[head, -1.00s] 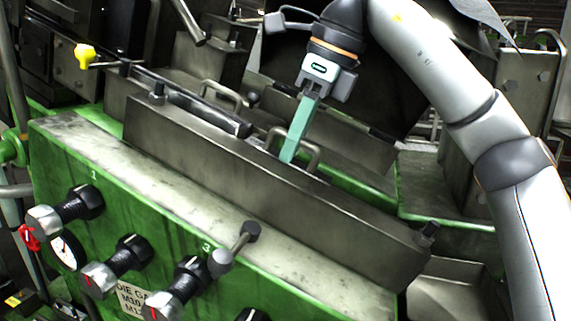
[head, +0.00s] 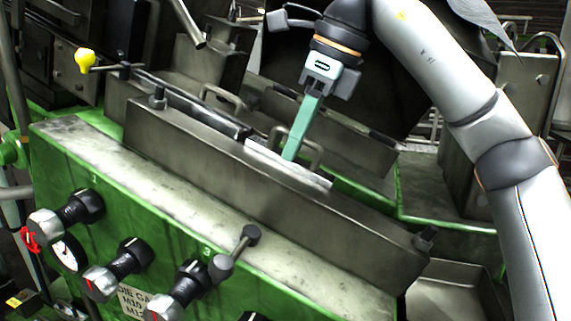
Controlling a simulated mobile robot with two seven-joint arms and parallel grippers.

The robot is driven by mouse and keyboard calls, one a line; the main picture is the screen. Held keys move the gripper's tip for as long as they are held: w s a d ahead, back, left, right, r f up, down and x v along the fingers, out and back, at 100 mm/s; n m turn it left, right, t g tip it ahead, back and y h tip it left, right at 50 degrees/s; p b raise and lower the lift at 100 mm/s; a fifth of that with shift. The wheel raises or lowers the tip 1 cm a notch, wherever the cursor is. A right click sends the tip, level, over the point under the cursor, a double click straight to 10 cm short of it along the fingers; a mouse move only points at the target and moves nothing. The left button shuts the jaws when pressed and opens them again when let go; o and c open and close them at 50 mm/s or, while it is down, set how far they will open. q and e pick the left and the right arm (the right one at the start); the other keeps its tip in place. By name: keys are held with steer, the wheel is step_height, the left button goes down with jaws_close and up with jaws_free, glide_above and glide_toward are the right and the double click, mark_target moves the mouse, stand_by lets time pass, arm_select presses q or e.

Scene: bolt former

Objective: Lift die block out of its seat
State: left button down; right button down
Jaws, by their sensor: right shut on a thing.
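My right gripper (head: 291,157) comes down from the top centre, its teal fingers shut on the die block (head: 288,166) at a handle. The block shows as a pale, bright top strip just above the long front wall of its seat (head: 240,180). Most of the block is hidden behind that wall, so I cannot tell how much is still inside. My left gripper is not in view.
A second loop handle (head: 222,97) stands to the left. A rod with a yellow knob (head: 84,60) lies at the upper left. Black-and-silver knobs (head: 80,207) and a lever (head: 236,253) project from the green front panel. A metal tray (head: 455,293) is at the lower right.

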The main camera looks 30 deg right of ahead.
steer(key=shift+p+v, duration=0.45)
steer(key=shift+v, duration=0.35)
steer(key=shift+p+v, duration=0.55)
steer(key=shift+v, duration=1.6)
steer(key=s+a+r+g+h, duration=0.2)
steer(key=s+a+r+g, duration=0.1)
steer(key=s+a+r, duration=0.2)
steer(key=shift+s+a+h, duration=0.4)
steer(key=shift+s+a, duration=0.35)
steer(key=shift+a, duration=0.6)
